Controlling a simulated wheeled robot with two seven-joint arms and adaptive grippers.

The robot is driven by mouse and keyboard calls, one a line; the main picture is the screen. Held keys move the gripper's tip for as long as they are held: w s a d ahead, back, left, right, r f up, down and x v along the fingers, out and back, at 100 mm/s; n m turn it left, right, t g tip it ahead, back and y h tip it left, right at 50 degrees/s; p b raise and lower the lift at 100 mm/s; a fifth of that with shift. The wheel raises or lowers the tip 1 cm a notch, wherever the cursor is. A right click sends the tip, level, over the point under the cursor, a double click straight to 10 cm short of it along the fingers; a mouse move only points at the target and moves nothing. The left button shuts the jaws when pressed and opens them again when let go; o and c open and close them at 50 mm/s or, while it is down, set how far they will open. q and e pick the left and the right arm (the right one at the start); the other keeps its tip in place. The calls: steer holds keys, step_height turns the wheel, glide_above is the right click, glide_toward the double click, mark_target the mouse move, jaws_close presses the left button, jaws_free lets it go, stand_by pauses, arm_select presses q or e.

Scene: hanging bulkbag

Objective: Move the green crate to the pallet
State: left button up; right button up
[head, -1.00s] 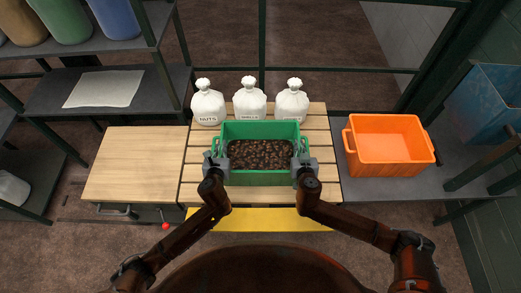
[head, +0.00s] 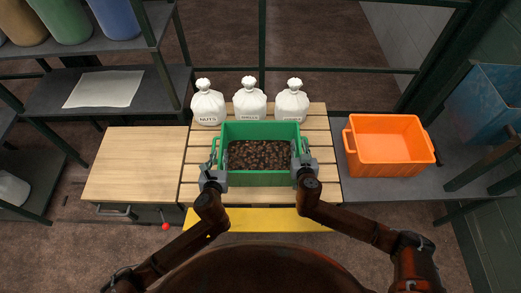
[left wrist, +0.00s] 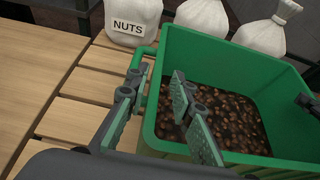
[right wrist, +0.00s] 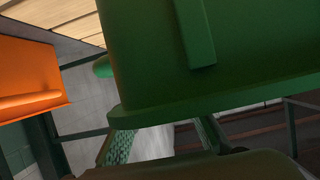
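The green crate (head: 260,180), filled with brown nut-like pieces, sits on the slatted wooden pallet (head: 325,185), in front of the white bags. Its left handle (left wrist: 142,70) shows in the left wrist view. My left gripper (head: 214,176) is at the crate's near left corner; its fingers (left wrist: 157,112) are apart with the crate's left wall between them in view. My right gripper (head: 303,170) is at the crate's right wall, near its front. In the right wrist view its fingers (right wrist: 163,142) are apart, partly hidden behind the crate's rim. Contact there cannot be told.
Three white bags, one labelled NUTS (head: 207,104), stand along the pallet's back. A plain wooden table (head: 135,165) adjoins on the left. An orange crate (head: 388,145) stands on a grey surface at right. A yellow strip (head: 260,220) lies along the pallet's front.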

arm_select(q)
steer(key=v, duration=0.5)
steer(key=shift+s, duration=0.15)
arm_select(e)
steer(key=shift+s, duration=0.1)
arm_select(q)
steer(key=shift+r, duration=0.1)
arm_select(e)
steer(key=v, duration=1.1)
steer(key=shift+s+r, duration=0.2)
steer(key=shift+s, duration=0.15)
